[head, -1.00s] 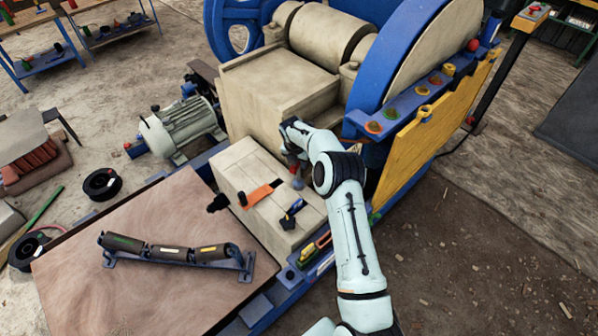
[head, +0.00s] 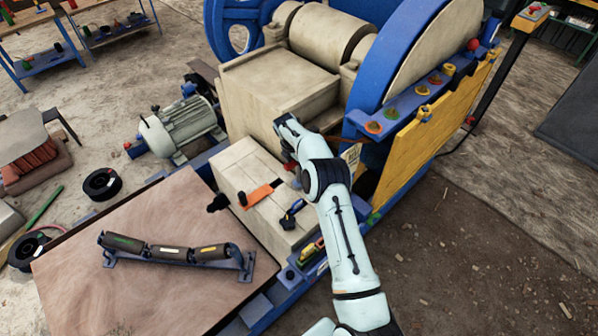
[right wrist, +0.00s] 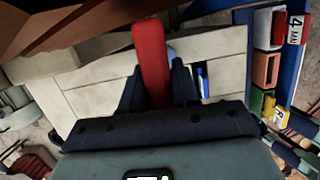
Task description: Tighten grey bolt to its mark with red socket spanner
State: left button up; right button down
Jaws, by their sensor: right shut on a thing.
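My right gripper (right wrist: 158,95) is shut on the red socket spanner (right wrist: 150,60), whose red shaft points away from the jaws in the right wrist view. In the head view a small red part of the spanner (head: 290,166) shows below my right wrist, over the beige block of the crusher. The arm hides most of the gripper there. I cannot make out the grey bolt or its mark clearly, nor whether the spanner touches a bolt. My left gripper is not in view.
The beige block (head: 235,160) carries an orange-handled tool (head: 262,193) and a blue-and-black piece (head: 292,213). A rail with coloured pieces (head: 312,252) runs along its near side. A yellow panel (head: 430,130) stands to the right. A roller set (head: 175,252) lies on the wooden board (head: 90,285).

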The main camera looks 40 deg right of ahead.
jog(key=c, duration=0.8)
grip_release()
jog(key=shift+o, duration=0.2)
jog(key=v, duration=1.3)
jog(key=shift+r, duration=0.2)
jog(key=shift+a, duration=0.15)
